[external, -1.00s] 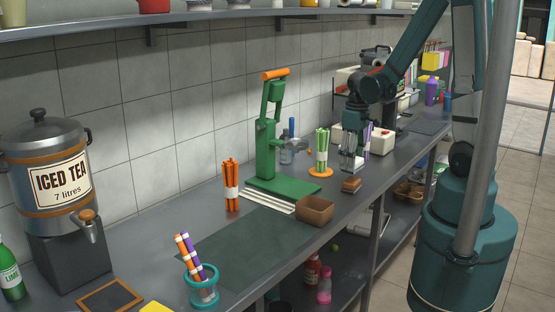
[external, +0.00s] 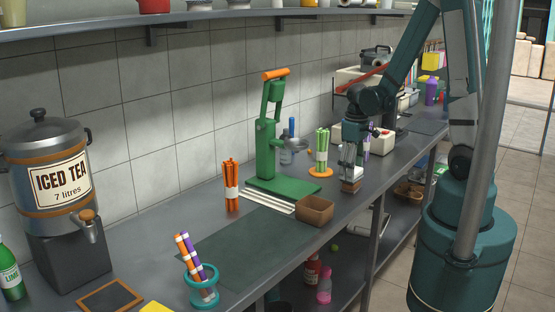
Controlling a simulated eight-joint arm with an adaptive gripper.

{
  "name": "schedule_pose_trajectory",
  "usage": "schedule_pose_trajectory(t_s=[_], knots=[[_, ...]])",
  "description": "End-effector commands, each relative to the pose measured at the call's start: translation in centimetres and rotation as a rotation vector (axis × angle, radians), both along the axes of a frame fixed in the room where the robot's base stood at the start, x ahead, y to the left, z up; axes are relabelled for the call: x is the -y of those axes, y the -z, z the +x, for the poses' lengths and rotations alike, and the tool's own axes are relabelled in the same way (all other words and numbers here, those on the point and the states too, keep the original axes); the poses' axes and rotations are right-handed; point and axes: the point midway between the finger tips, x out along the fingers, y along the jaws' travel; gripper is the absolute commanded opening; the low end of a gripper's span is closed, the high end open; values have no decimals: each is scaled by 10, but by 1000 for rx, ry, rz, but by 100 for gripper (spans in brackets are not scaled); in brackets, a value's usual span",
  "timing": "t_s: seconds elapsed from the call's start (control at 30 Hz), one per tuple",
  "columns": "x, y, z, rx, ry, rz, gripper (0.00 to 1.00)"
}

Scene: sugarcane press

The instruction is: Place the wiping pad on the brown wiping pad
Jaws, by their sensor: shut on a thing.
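The brown wiping pad (external: 351,188) lies on the grey counter near its front edge, right of the small brown box. My gripper (external: 350,174) points straight down directly above it. It is shut on the wiping pad (external: 349,180), a small pale-looking piece at the fingertips, mostly hidden by the fingers. The held pad is right over the brown pad, touching it or very close; I cannot tell which.
A green press (external: 267,150) stands left of my gripper. A brown box (external: 315,209) sits at the front edge. A white container (external: 380,142) stands behind.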

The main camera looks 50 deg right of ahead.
Motion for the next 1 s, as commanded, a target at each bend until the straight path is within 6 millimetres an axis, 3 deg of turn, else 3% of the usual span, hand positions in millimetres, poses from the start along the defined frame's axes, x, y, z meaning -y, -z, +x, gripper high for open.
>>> schedule_pose_trajectory(t_s=[0.1,0.13,0.23,0.73,1.0], knots=[[0,4,0,0,0,0,42],[0,3,0,0,0,0,57],[0,3,0,0,0,0,69],[0,-1,0,0,0,0,69],[0,-17,0,0,0,0,69]])
